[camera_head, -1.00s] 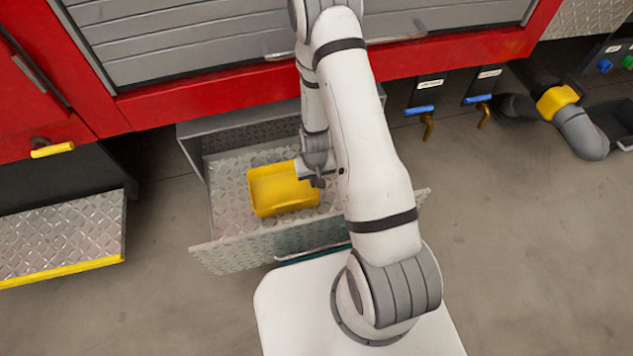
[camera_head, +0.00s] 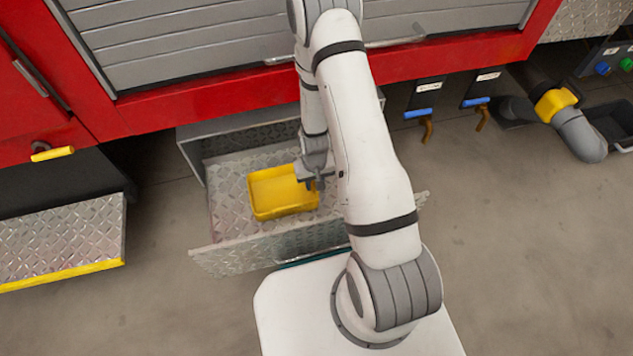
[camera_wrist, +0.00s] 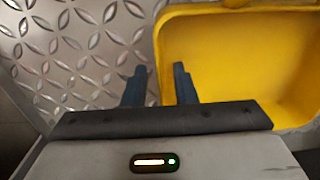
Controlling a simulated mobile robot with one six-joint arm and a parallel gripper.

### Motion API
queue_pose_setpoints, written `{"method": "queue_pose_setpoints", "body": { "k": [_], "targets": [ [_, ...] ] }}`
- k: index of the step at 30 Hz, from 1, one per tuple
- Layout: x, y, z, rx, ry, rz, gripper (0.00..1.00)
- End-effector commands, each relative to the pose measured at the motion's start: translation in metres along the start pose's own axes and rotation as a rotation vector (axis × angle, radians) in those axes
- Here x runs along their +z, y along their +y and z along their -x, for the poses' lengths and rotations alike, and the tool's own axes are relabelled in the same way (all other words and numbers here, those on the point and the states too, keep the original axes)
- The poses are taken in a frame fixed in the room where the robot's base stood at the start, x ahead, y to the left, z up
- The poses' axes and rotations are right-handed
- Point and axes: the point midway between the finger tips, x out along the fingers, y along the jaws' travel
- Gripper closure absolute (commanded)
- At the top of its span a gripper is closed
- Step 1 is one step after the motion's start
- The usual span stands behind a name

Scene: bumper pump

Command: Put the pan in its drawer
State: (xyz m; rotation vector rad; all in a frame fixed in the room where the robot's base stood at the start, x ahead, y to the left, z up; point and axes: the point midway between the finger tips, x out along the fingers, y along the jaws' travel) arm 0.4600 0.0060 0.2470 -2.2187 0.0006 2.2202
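The yellow pan (camera_head: 283,192) lies inside the open tread-plate drawer (camera_head: 230,226), looking flat on its floor. My gripper (camera_head: 314,184) is low at the pan's right side in the head view. In the wrist view the pan (camera_wrist: 235,60) fills the upper right, and the drawer floor (camera_wrist: 75,45) shows at left. There my gripper (camera_wrist: 160,82) has its two dark fingers apart, one on each side of the pan's near wall, with a gap between them. Whether a finger touches the wall cannot be told.
The drawer's front panel (camera_head: 270,248) stands between the pan and my white base. Red cabinet bodywork (camera_head: 215,108) with a grey shutter rises behind. Blue-handled taps (camera_head: 420,112) hang at right. A tread-plate step (camera_head: 60,235) is at left.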

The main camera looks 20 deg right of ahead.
Motion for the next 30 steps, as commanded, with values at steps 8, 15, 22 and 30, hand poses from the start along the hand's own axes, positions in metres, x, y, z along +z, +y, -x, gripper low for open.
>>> {"method": "queue_pose_setpoints", "body": {
  "k": [8,15,22,30],
  "targets": [
    [-0.001,0.0,0.065,0.0,0.004,0.0,0.75],
    [-0.001,-0.001,0.104,0.0,0.002,0.0,0.75],
    [-0.001,-0.001,0.125,0.0,0.004,0.001,0.75],
    [0.002,-0.002,0.205,-0.002,0.031,0.002,0.75]
  ]
}}
